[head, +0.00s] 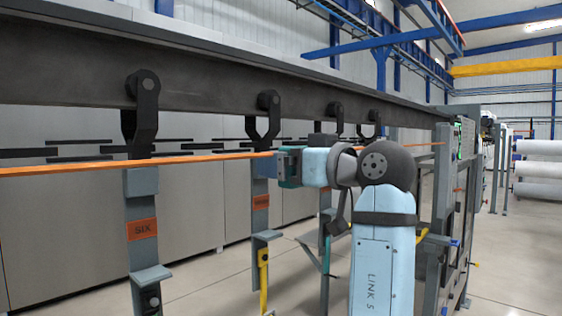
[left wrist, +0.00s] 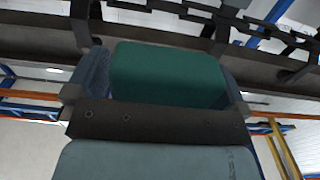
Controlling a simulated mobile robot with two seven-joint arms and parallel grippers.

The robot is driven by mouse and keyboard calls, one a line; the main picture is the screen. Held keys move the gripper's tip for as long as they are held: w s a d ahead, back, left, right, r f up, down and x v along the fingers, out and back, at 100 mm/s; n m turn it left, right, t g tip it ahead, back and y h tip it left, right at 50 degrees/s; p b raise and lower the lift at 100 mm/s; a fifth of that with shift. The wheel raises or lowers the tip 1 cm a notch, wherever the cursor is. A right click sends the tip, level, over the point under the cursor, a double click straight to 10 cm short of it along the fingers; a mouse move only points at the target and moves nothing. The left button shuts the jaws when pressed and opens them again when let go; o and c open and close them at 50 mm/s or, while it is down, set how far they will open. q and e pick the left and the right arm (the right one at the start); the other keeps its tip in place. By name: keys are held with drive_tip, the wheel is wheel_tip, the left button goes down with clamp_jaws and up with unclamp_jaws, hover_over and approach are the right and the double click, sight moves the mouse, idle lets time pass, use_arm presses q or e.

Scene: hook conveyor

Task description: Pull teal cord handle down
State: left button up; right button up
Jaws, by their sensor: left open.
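The teal cord handle (left wrist: 168,75) is a smooth block that fills much of the middle of the left wrist view. My left gripper (head: 287,165) is open, with one finger on each side of the handle. Whether the fingers touch it I cannot tell. In the head view a small teal part of the handle (head: 292,172) shows at the gripper, partly hidden by the fingers. The orange cord (head: 130,164) runs level from the left up to the gripper and shows again to its right. My right gripper is not in view.
Dark hooks (head: 269,112) hang from the overhead conveyor beam (head: 60,60). Grey hangers with orange labels, one reading SIX (head: 142,230), hang close to my arm at left. A grey frame (head: 443,200) stands to the right. Open floor lies at far right.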

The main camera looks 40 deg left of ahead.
use_arm(q)
drive_tip(key=shift+a, duration=0.15)
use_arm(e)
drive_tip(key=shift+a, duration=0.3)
